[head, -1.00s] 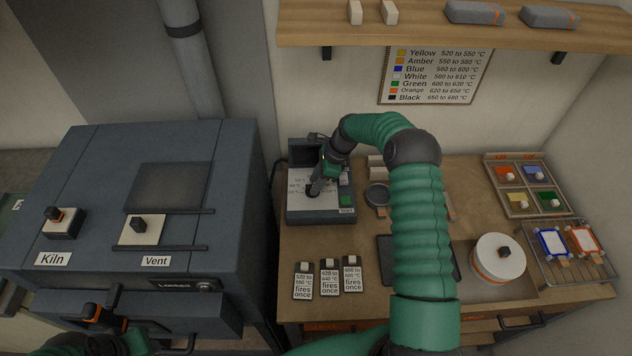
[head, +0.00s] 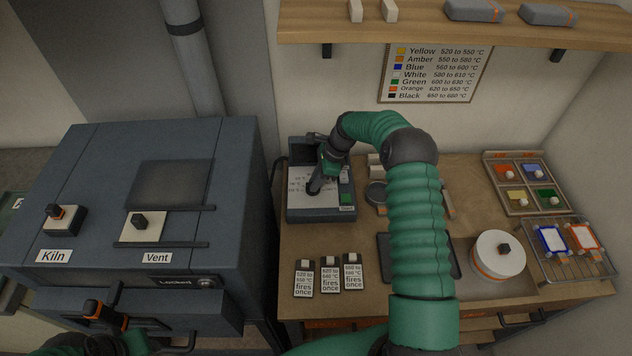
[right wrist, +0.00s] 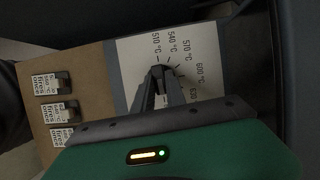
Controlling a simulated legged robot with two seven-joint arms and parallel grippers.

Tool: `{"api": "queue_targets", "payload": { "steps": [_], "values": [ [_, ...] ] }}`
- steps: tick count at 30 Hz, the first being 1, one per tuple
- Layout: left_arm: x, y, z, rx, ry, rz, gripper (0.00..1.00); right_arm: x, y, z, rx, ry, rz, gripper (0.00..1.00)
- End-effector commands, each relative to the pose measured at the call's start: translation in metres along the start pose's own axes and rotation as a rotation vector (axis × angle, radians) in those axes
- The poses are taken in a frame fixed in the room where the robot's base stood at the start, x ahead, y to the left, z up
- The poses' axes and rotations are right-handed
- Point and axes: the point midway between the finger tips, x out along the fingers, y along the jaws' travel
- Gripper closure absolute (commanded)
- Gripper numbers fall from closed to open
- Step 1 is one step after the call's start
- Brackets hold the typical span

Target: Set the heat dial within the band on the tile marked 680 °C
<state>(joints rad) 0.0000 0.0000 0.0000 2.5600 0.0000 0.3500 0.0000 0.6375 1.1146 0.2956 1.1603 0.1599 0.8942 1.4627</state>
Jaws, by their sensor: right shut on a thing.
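The heat dial (right wrist: 158,71) is a small dark knob on the pale scale face of the grey controller box (head: 318,216). My right gripper (head: 314,189) comes down on it from above. In the right wrist view my right gripper's fingers (right wrist: 160,82) are closed around the dial and hide most of it. Scale marks including 540, 600 and 630 °C fan out beyond it; the pointer's exact reading is not clear. Three tiles (head: 330,276) stand in front of the box; their numbers are too small to read surely. My left arm shows at the lower left, its fingertips unclear.
The kiln (head: 235,190) stands left of the bench, with Kiln and Vent knobs on top. A dark tray (head: 392,262), a round white pot (head: 498,256), a rack (head: 575,270) and a paint tray (head: 525,180) lie right of the box. A shelf hangs above.

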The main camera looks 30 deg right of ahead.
Motion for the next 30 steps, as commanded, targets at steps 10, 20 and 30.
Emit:
{"api": "queue_targets", "payload": {
  "steps": [10,20,30],
  "values": [
    [0.017,0.0,0.004,0.0,0.0,0.0,0.64,0.002,-0.004,0.005,-0.205,-0.009,0.075,1.0],
    [0.029,0.0,0.007,0.0,0.0,0.0,0.64,0.001,-0.005,0.006,-0.381,-0.008,0.146,1.0],
    [0.032,0.0,0.007,0.0,0.0,0.0,0.64,-0.001,-0.005,0.006,-0.44,-0.008,0.17,1.0]
  ]
}}
